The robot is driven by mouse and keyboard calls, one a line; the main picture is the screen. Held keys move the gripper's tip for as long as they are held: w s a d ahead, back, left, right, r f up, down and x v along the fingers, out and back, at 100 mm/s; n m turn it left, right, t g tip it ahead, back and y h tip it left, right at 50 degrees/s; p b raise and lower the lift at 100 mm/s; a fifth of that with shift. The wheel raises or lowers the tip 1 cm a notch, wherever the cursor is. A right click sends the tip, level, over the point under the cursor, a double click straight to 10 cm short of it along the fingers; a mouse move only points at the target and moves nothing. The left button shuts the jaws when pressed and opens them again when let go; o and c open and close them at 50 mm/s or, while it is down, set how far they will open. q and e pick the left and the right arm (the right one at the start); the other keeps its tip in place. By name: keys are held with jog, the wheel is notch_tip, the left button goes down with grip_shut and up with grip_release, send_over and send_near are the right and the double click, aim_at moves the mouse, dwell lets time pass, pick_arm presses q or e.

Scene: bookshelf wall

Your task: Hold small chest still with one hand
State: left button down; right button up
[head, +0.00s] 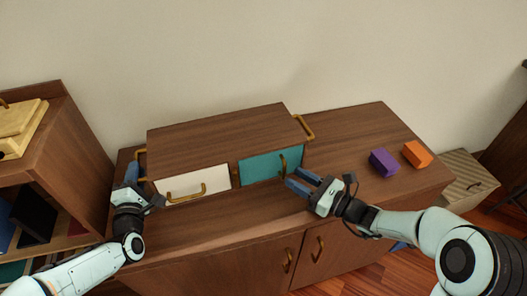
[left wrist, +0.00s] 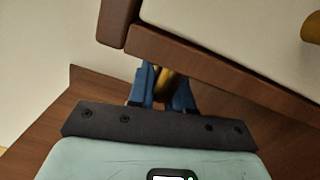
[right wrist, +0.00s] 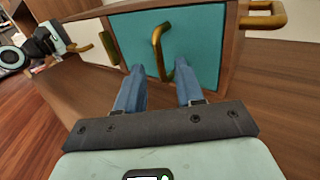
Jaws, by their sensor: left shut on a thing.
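The small chest (head: 215,130) is a brown wooden box on top of the cabinet, with a white drawer (head: 185,184) and a teal drawer (head: 258,168), both with brass handles. My left gripper (head: 137,172) is at the chest's left end, shut on its brass side handle (left wrist: 164,86). My right gripper (head: 296,180) is in front of the teal drawer. Its fingers are apart, and the teal drawer's handle (right wrist: 158,50) shows between and just beyond them. Both drawers look closed.
The cabinet top (head: 335,130) carries a purple block (head: 384,162) and an orange block (head: 417,154) to the right of the chest. A bookshelf (head: 45,130) stands at the left. A striped box (head: 462,178) is on the right.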

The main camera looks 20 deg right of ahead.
jog(key=shift+x, duration=1.25)
grip_shut()
